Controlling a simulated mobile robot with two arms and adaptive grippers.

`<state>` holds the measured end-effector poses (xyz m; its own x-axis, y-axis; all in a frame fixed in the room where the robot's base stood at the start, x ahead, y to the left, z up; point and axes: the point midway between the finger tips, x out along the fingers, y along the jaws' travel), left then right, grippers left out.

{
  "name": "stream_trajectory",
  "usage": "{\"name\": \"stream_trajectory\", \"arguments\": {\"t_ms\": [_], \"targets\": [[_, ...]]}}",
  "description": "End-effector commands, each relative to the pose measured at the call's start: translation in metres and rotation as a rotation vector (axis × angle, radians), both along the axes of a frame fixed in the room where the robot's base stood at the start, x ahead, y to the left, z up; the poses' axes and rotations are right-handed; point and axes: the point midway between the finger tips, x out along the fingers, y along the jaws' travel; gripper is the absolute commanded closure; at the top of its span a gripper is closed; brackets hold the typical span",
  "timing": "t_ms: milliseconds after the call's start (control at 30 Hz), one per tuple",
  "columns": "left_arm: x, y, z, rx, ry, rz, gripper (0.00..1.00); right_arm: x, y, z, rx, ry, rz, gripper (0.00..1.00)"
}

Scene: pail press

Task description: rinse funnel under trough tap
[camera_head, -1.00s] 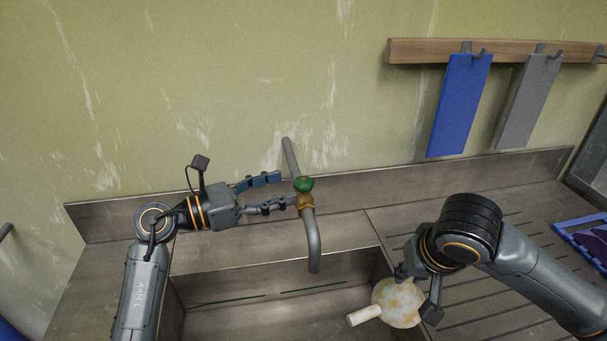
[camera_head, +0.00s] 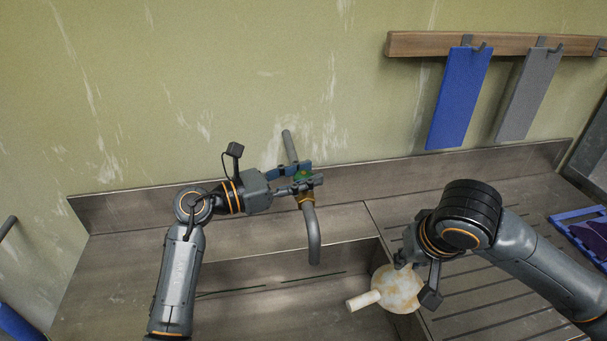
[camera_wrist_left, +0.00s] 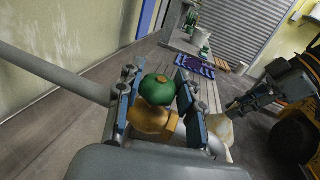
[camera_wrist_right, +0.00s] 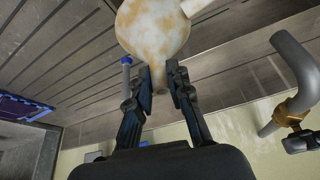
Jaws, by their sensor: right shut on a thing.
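The trough tap (camera_head: 312,235) is a grey bent pipe with a brass body and a green knob (camera_wrist_left: 157,88). My left gripper (camera_head: 305,178) has its open fingers on both sides of the green knob; the left wrist view shows the knob between them, and I cannot tell whether they touch it. My right gripper (camera_head: 408,266) is shut on the funnel, which is held at the right side of the trough, right of and below the tap's mouth. The funnel (camera_wrist_right: 153,28) also shows in the right wrist view.
The steel trough (camera_head: 260,270) lies below the tap, with a ribbed drainboard (camera_head: 480,300) to its right. A blue strip (camera_head: 460,98) and a grey strip (camera_head: 530,92) hang from a wooden rail (camera_head: 420,44). A blue crate (camera_head: 580,216) stands at the far right.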

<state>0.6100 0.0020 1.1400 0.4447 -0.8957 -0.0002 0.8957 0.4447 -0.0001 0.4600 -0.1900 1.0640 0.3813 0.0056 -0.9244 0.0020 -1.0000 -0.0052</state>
Motion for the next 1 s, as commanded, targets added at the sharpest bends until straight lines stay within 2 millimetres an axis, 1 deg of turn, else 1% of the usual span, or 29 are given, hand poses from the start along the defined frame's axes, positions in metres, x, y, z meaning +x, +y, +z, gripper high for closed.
{"name": "stream_trajectory", "arguments": {"t_ms": [267,467,567,733,900,1000], "targets": [[0.0,0.0,0.0,0.002,0.0,0.025,0.95,0.0,0.0,0.004,0.0,0.0,0.0,1.0],[-0.001,0.0,0.003,0.003,0.001,0.115,0.95,0.0,0.0,0.018,0.0,-0.001,0.0,1.0],[-0.002,0.0,0.005,0.003,0.003,0.184,0.95,0.0,0.0,0.032,0.0,-0.001,0.0,1.0],[-0.002,-0.001,0.008,0.001,0.004,0.312,0.95,0.0,0.0,0.064,0.0,-0.001,0.0,1.0],[-0.002,-0.001,0.008,0.001,0.006,0.427,0.95,0.0,0.0,0.095,0.0,0.0,0.0,1.0],[-0.002,-0.001,0.007,0.001,0.006,0.484,0.95,0.0,0.0,0.109,0.0,0.0,0.0,1.0]]}}
